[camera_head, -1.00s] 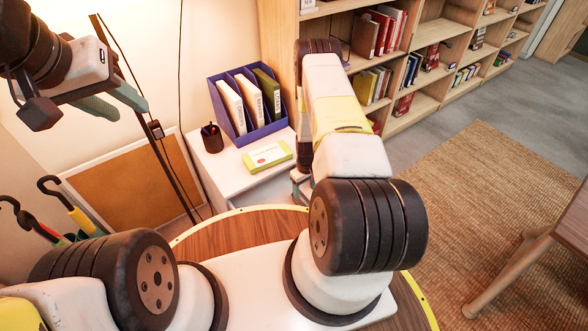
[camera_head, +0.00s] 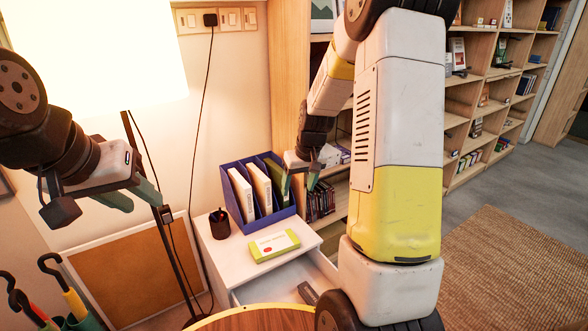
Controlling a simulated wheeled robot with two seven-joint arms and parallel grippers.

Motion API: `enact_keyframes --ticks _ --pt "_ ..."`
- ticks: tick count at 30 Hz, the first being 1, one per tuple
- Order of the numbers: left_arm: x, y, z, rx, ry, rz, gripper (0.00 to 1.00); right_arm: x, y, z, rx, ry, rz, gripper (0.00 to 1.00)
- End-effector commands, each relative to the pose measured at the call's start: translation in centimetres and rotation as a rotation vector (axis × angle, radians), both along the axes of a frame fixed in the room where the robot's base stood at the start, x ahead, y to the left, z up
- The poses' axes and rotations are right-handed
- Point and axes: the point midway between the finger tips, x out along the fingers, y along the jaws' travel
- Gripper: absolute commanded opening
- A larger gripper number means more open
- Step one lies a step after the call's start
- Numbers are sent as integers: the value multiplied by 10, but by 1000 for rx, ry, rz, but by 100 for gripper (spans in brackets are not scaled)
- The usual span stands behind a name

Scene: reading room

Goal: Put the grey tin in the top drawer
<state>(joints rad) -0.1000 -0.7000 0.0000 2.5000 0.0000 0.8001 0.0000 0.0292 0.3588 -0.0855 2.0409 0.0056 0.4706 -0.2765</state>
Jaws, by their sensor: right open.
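No grey tin is recognizable in this view. A white cabinet (camera_head: 216,252) stands against the wall, and its top drawer (camera_head: 262,289) is pulled out, with part of its pale inside showing. A dark object (camera_head: 308,293) shows at the drawer's right side; I cannot tell what it is. My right gripper (camera_head: 299,184) is open and empty, above and beyond the drawer, in front of the purple file holder's right end. My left gripper (camera_head: 145,204) is open and empty at the left, in front of the wall, away from the cabinet.
A lamp (camera_head: 95,55) and umbrellas (camera_head: 70,290) are at the left. Bookshelves (camera_head: 470,110) stand behind. My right arm hides the area right of the drawer.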

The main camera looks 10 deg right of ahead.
Motion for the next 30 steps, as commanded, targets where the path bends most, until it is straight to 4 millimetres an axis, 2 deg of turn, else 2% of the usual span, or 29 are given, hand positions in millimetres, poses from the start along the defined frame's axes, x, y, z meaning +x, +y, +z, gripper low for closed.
enact_keyframes --ticks 1,3,6,12,16,21,25,30 --pt "0 0 0 0 0 0 36 -12 5 30 11 -27 -5 65" --pt "0 0 0 0 0 0 36 -31 12 61 25 -53 -15 65" --pt "0 0 0 0 0 0 36 -62 21 101 45 -91 -27 65" --pt "0 0 0 0 0 0 36 -133 37 160 83 -160 -48 65" --pt "0 0 0 0 0 0 36 -181 44 183 104 -202 -61 65" --pt "0 0 0 0 0 0 36 -228 50 194 124 -243 -74 65" --pt "0 0 0 0 0 0 36 -246 52 196 131 -258 -79 65" --pt "0 0 0 0 0 0 36 -252 52 196 134 -260 -82 65"
